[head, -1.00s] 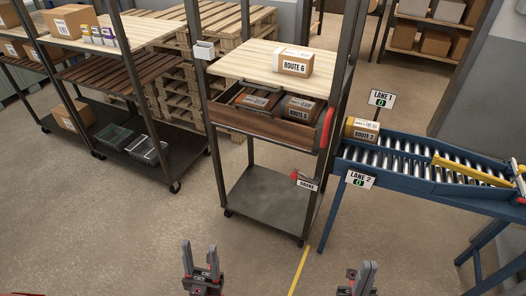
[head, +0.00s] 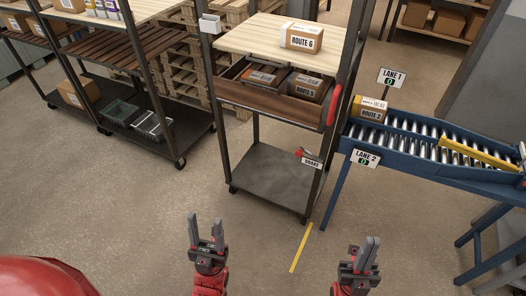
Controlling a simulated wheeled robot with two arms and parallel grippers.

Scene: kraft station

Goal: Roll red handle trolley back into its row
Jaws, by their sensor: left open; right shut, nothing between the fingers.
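The red handle trolley (head: 270,180) stands in the middle of the head view, upright on casters. Its red handle (head: 334,104) is on the right post, and a red brake lever with a BRAKE label (head: 311,162) sits lower on that side. A Route 6 box (head: 302,37) is on its top shelf; a drawer below holds a Route 5 box (head: 307,87) and another box. My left gripper (head: 206,230) is open and empty, in front of the trolley and apart from it. My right gripper (head: 364,252) is shut and empty, below the roller conveyor's near end.
Another shelf trolley (head: 150,160) with bins stands to the left, with a gap between the two. A blue roller conveyor (head: 430,160) with a Route 2 box (head: 371,110) is close on the right. A yellow floor line (head: 300,248) runs near the trolley. The floor in front is clear.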

